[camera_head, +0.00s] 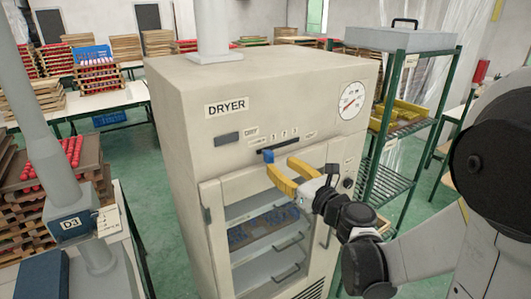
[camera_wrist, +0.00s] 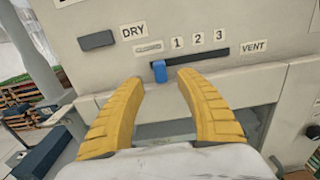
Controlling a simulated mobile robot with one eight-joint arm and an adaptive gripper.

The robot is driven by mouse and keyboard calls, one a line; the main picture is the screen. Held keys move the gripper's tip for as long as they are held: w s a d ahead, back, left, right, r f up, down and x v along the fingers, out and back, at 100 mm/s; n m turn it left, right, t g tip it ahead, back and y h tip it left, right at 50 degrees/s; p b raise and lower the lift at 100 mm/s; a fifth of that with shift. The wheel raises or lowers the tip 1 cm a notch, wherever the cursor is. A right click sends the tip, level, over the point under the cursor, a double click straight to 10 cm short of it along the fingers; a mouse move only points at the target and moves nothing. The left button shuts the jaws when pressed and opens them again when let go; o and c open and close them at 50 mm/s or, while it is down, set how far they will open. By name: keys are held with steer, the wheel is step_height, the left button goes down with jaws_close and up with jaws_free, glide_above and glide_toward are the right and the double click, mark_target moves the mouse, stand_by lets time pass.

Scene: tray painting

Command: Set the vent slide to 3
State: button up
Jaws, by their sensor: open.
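The vent slide is a blue knob (camera_wrist: 159,71) in a dark horizontal slot (camera_wrist: 205,58) on the dryer front. The knob sits at the slot's left end, left of the label 1. The labels 1, 2 and 3 (camera_wrist: 218,36) run left to right above the slot, with VENT (camera_wrist: 253,47) at its right. In the head view the blue knob (camera_head: 268,156) shows just above the yellow fingertips. My gripper (camera_wrist: 160,80) is open and empty, its fingers pointing at the panel. In the wrist view the knob lies between the fingertips' directions; contact cannot be told.
The cream dryer (camera_head: 180,120) has a round gauge (camera_head: 351,100) at upper right and a glass door (camera_head: 265,235) below the panel. A green rack (camera_head: 398,140) stands to its right. A grey post with a D3 box (camera_head: 70,222) stands at left.

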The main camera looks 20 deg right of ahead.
mark_target(272, 158)
steer(key=x, duration=0.6)
steer(key=shift+w, duration=0.25)
jaws_close()
